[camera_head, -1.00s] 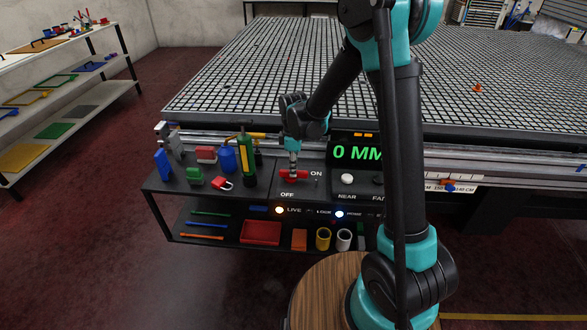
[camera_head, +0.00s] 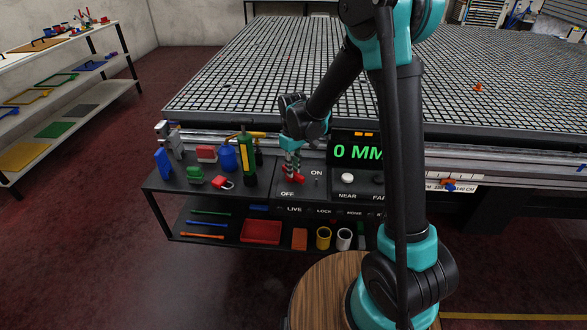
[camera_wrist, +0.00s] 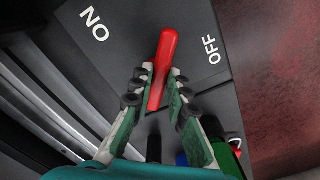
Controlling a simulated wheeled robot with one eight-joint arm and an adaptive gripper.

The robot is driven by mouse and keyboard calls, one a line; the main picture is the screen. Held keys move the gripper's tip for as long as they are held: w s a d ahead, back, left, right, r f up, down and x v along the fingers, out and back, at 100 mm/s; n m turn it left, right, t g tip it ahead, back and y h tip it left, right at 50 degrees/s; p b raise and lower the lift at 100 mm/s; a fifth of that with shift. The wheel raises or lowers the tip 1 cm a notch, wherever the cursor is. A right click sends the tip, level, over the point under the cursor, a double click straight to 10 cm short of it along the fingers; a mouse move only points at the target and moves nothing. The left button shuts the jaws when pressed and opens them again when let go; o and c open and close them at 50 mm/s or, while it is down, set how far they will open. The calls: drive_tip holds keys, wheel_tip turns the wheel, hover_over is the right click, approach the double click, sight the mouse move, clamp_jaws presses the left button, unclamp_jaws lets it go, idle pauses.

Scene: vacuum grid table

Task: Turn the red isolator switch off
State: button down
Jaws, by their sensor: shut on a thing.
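The red isolator switch handle (camera_head: 299,179) sits on the dark sloped console between the OFF label (camera_head: 287,194) and the ON label (camera_head: 316,172). In the wrist view the red handle (camera_wrist: 166,57) runs between my two green fingers, its free end pointing up the picture, between the ON and OFF lettering. My gripper (camera_head: 292,174) is shut on the handle from above; it also shows in the wrist view (camera_wrist: 160,76). The fingers hide the handle's sides, and its pivot is not clear.
The display (camera_head: 357,152) reads 0 MM to the right. The LIVE label (camera_head: 294,209) has no lit lamp beside it.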

drive_tip(key=m, duration=0.5)
drive_tip(key=shift+s+a, duration=0.1)
drive_tip(key=shift+a, duration=0.1)
drive_tip(key=shift+a+m, duration=0.2)
drive_tip(key=shift+m, duration=2.2)
drive_tip(key=c, duration=1.5)
unclamp_jaws()
wheel_tip(320, 180, up, 12)
